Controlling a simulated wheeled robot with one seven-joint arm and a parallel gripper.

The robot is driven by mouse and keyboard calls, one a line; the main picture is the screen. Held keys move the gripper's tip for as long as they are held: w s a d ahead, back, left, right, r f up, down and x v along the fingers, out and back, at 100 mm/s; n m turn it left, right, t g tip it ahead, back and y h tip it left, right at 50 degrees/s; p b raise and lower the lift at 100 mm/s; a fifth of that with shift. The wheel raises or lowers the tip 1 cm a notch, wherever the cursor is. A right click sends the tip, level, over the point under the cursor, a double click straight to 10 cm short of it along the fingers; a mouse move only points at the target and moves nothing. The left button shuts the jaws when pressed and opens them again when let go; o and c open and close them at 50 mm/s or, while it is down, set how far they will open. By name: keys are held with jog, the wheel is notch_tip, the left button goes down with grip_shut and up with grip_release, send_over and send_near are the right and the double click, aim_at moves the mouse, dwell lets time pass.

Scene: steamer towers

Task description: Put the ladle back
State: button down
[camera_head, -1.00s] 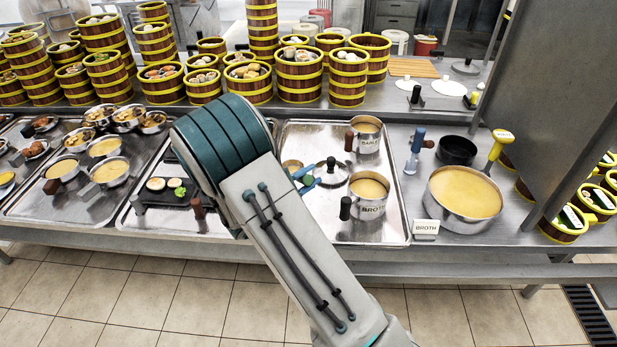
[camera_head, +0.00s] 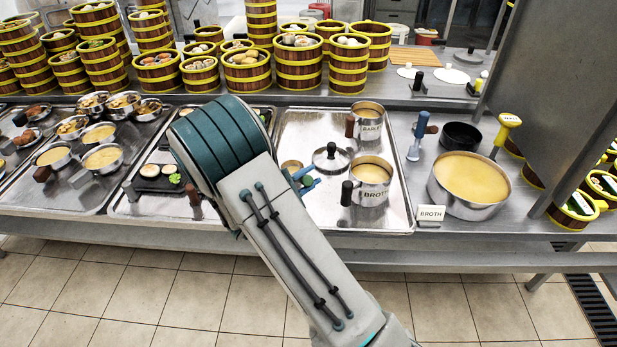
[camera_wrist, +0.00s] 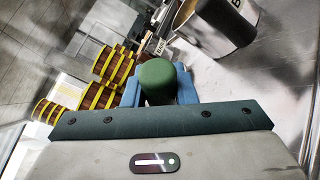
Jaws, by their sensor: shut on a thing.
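My gripper (camera_head: 303,181) is over the metal tray and mostly hidden behind my arm in the head view. In the wrist view my gripper (camera_wrist: 158,88) has its blue fingers shut on a dark green rounded handle end (camera_wrist: 157,78), apparently the ladle's. The ladle's bowl cannot be made out. A blue-handled ladle (camera_head: 420,128) stands on the counter at the right, left of a black ring.
The tray (camera_head: 312,218) holds a BROTH saucepan (camera_head: 370,193), a labelled saucepan (camera_head: 369,130) behind it and a black-knobbed lid (camera_head: 331,158). Steamer towers (camera_head: 298,75) line the back. A grey upright panel (camera_head: 560,110) blocks the right side. Bare tray lies in front of the lid.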

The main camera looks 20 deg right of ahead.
jog(key=shift+f+b, duration=0.5)
jog(key=c, duration=1.1)
grip_release()
jog(key=b+v, duration=0.1)
jog(key=v, duration=1.3)
jog(key=shift+b, duration=0.35)
